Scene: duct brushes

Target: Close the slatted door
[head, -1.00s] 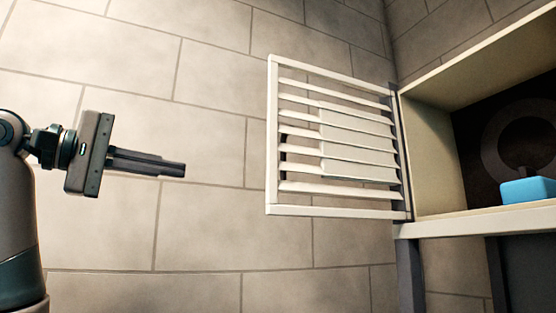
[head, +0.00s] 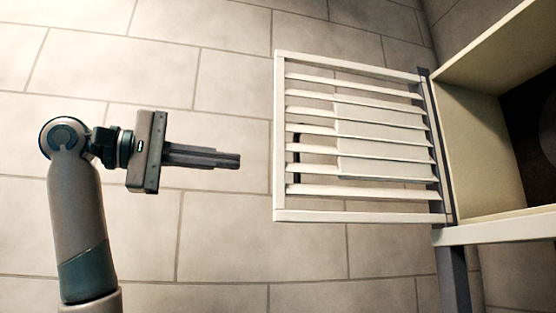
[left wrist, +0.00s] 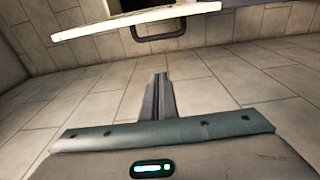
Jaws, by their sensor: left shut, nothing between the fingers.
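The white slatted door (head: 386,111) stands swung open to the left of the cabinet, hinged at its right edge on the cabinet's front. Its free edge points left. A dark handle (head: 296,153) shows through the slats near that edge. My left gripper (head: 238,160) is shut and empty, a short way left of the door's free edge and not touching it. In the left wrist view the door (left wrist: 135,20) crosses the top, with the dark handle (left wrist: 160,34) beyond the fingertips. My right gripper is in neither view.
The cabinet (head: 482,145) is open at the right, with a pale side wall and a white front ledge (head: 495,229). A grey post (head: 452,280) stands below it. The tiled surface around my left gripper is clear.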

